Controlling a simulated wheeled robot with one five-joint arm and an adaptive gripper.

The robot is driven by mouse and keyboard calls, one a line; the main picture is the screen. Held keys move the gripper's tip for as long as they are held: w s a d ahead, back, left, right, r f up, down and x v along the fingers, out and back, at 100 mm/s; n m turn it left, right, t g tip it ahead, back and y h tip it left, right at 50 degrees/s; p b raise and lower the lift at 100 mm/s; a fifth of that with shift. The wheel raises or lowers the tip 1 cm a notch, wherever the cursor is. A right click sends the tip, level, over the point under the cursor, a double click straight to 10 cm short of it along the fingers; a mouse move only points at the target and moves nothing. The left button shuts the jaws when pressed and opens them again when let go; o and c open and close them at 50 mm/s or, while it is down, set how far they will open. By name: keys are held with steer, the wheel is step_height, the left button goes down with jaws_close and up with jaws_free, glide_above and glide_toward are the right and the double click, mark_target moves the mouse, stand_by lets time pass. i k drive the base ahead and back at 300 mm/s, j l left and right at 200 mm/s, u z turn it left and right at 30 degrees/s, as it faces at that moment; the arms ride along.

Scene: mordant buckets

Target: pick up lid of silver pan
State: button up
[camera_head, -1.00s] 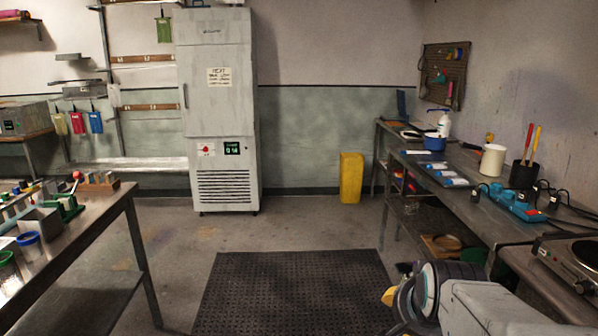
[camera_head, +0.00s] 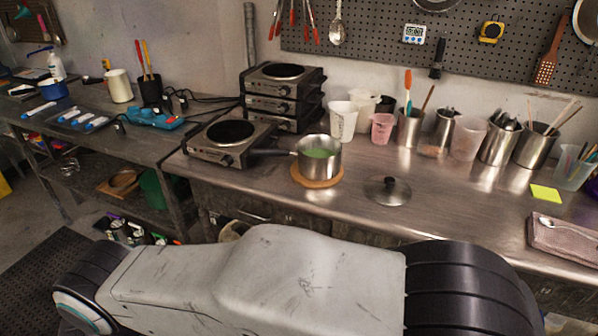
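The silver pan (camera_head: 318,160) stands on a round wooden trivet (camera_head: 317,181) on the steel bench, with its dark handle pointing left. My arm crosses the foreground below the bench. My gripper is not in view.
Hot plates (camera_head: 231,137) stand left of the pan, some stacked behind. Cups and steel utensil pots (camera_head: 499,142) line the back. A yellow note (camera_head: 545,193) and a tray (camera_head: 566,238) lie right. Bench space around the lid is clear.

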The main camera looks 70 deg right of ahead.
mark_target(389, 191)
steer(key=z, duration=3.3)
